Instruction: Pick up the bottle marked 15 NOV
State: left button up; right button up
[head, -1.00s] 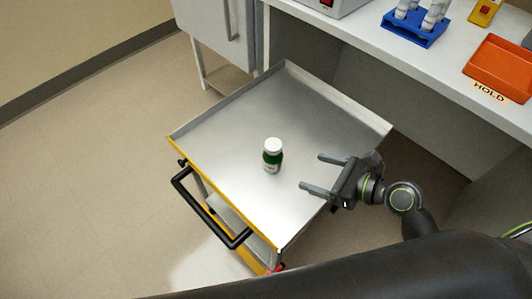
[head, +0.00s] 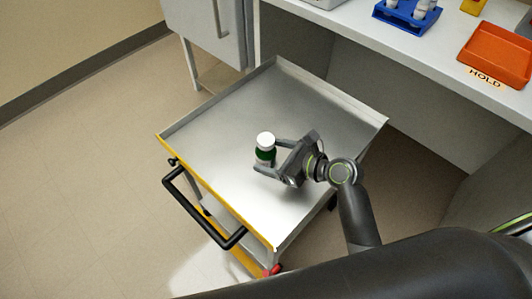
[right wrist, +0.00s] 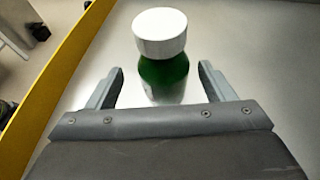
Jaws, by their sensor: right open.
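A green bottle with a white cap and a pale label (head: 265,147) stands upright on the metal top of a cart (head: 225,115). The label's writing is too small to read. My right gripper (head: 266,157) is open, with its fingers on either side of the bottle. In the right wrist view the bottle (right wrist: 162,62) stands between and just beyond the two open fingers (right wrist: 157,85), with gaps on both sides. My left gripper is not in view.
The cart has a raised rim, a yellow front edge and a black handle (head: 200,215). At the upper right, a bench holds a blue rack with tubes (head: 405,14) and an orange tray (head: 497,52) by a HOLD label (head: 486,77). The cart top around the bottle is clear.

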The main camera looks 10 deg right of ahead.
aim_at(261, 152)
jog(key=b+x, duration=0.1)
jog(key=x, duration=0.2)
jog(key=shift+w+d, duration=0.1)
jog(key=shift+w, duration=0.1)
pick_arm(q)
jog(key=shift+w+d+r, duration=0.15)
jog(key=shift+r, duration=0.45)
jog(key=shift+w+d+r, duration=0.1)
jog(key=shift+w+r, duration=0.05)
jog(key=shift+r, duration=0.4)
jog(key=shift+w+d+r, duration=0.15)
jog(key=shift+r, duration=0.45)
pick_arm(e)
jog(key=shift+w+a+f, duration=0.15)
jog(key=shift+w+a, duration=0.2)
jog(key=c, duration=1.2)
